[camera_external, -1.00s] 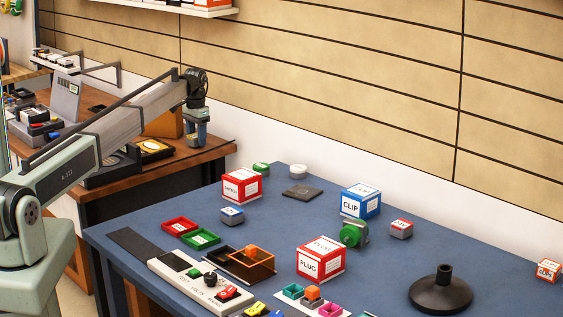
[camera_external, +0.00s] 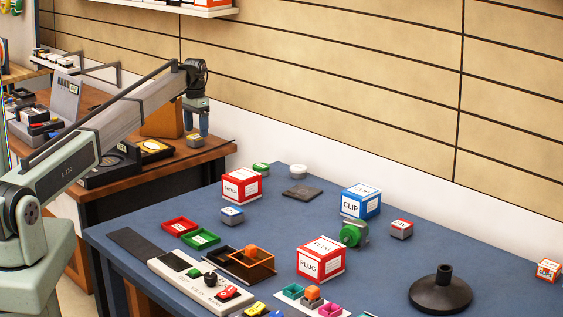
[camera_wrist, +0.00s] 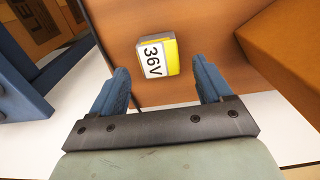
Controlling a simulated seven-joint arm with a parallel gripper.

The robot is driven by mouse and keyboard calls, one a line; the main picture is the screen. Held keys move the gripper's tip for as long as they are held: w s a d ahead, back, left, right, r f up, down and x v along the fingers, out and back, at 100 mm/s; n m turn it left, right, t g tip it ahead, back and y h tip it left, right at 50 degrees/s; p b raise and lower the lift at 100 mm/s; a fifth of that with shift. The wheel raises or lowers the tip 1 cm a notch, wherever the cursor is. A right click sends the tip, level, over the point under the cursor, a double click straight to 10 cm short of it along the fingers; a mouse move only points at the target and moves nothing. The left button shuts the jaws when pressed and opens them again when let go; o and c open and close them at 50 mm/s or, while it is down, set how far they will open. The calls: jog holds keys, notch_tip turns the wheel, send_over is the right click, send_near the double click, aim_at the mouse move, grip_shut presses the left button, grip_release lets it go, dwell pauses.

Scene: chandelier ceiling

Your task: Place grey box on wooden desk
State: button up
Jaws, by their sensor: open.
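The grey box (camera_external: 195,140), small with a yellow top, rests on the wooden desk (camera_external: 180,162) near its right end. In the wrist view the grey box (camera_wrist: 157,58) shows its yellow and white top, marked "36V", on the brown desk surface (camera_wrist: 112,22). My gripper (camera_external: 197,126) is above the box, with its fingers pointing down. In the wrist view my gripper (camera_wrist: 161,72) is open, its fingers spread wider than the box. The box lies beyond the fingertips, with clear space on both sides, and is not held.
A blue table (camera_external: 300,220) with several boxes and small trays stands at the right.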

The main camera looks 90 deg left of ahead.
aim_at(196, 135)
notch_tip(196, 135, up, 9)
jog(key=shift+f, duration=0.2)
